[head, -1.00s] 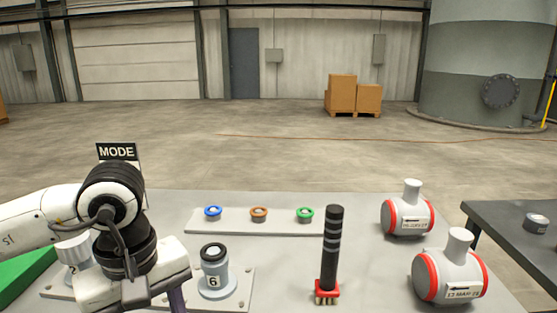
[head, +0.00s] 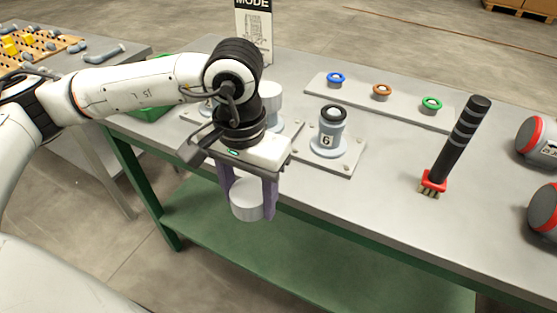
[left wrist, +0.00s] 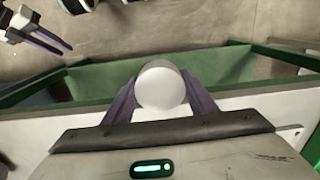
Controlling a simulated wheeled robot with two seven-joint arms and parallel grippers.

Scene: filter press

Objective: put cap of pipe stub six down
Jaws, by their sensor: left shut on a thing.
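Pipe stub six (head: 331,140) stands upright on its plate, marked 6, with a dark ring around its uncovered top. My left gripper (head: 252,204) is shut on a pale grey, round cap (head: 248,196). It holds the cap in front of the table's front edge, to the left of and nearer than the stub. The left wrist view shows the cap (left wrist: 161,88) between the purple fingers. At that view's top left are purple fingers of what looks like my right gripper (left wrist: 58,47); whether they are open is unclear.
The grey table (head: 375,193) has free room right of the stub, up to a black-handled brush (head: 459,145). Behind lies a strip with blue, orange and green rings (head: 382,91). Another pale stub (head: 269,98) is partly hidden by my arm. A green shelf (head: 330,265) lies below.

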